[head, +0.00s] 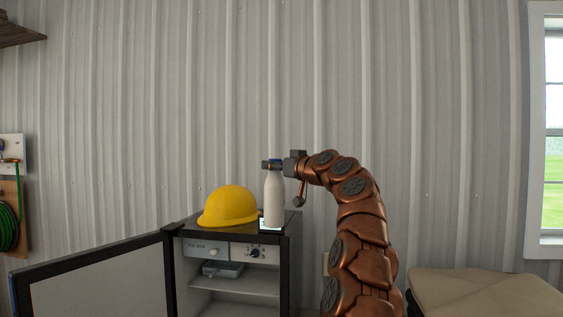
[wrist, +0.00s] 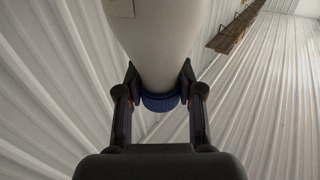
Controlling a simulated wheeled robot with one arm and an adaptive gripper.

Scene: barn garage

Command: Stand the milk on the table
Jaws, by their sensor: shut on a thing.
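The milk is a white bottle (head: 274,200) with a blue cap, upright in the head view. My gripper (head: 274,164) is shut on it at the neck, just below the cap. In the wrist view the two fingers (wrist: 158,84) press on both sides of the white bottle (wrist: 160,38), and the blue cap (wrist: 161,102) shows between them. The bottle's base is in front of or over the top of a small open fridge (head: 205,250); I cannot tell whether it touches. I cannot make out a table for certain.
A yellow hard hat (head: 230,206) sits on the fridge top, close left of the bottle. The fridge door (head: 95,280) stands open to the left. A beige padded surface (head: 485,292) is at the lower right. A window (head: 552,130) is at the far right.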

